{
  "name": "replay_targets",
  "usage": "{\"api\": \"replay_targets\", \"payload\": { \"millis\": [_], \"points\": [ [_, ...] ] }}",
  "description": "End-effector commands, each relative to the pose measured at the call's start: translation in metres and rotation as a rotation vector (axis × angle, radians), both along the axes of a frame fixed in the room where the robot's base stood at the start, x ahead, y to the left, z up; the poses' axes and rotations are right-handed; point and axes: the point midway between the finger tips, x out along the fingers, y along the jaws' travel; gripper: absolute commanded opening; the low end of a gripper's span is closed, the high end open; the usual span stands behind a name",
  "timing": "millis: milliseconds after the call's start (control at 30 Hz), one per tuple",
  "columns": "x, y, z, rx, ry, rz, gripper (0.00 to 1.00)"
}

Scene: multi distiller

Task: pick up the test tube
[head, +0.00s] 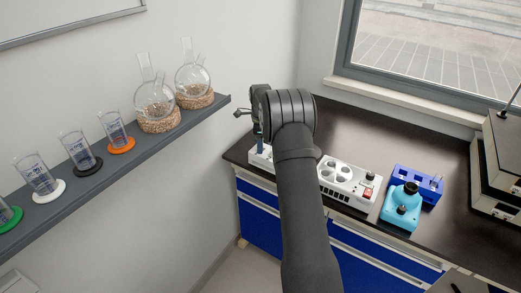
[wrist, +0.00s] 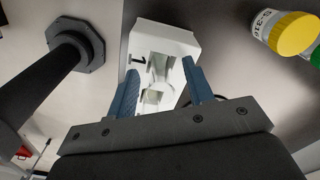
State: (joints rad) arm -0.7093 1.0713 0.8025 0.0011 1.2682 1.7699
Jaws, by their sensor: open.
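My gripper (wrist: 160,72) is open, its two blue fingers apart on either side of a white block marked "1" (wrist: 172,38) in the wrist view. The block has a recess between the fingers; I cannot make out a test tube in it. In the head view one blue fingertip of my gripper (head: 260,142) shows just above a white block (head: 262,156) at the counter's left end, and my arm hides much around it. A blue rack (head: 418,184) on the right holds small upright items, too small to tell whether they are test tubes.
A white unit with round wells (head: 348,181) and a cyan device (head: 401,204) stand on the dark counter (head: 400,142). A grey shelf (head: 100,172) with flasks and beakers is at left. The wrist view shows a dark post base (wrist: 78,45) and a yellow-capped jar (wrist: 292,35).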

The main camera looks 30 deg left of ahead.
Motion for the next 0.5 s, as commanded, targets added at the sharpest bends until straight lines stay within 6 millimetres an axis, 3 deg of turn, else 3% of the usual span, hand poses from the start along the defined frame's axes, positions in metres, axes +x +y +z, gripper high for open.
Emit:
{"api": "replay_targets", "payload": {
  "millis": [167,400,500],
  "points": [
    [0.0002,0.0001,0.0,0.0,-0.001,0.0,0.47],
    [0.0003,0.0001,0.0003,0.0,-0.001,0.0,0.04],
    [0.0003,0.0002,0.0005,0.0,-0.001,0.0,0.0]
  ]
}}
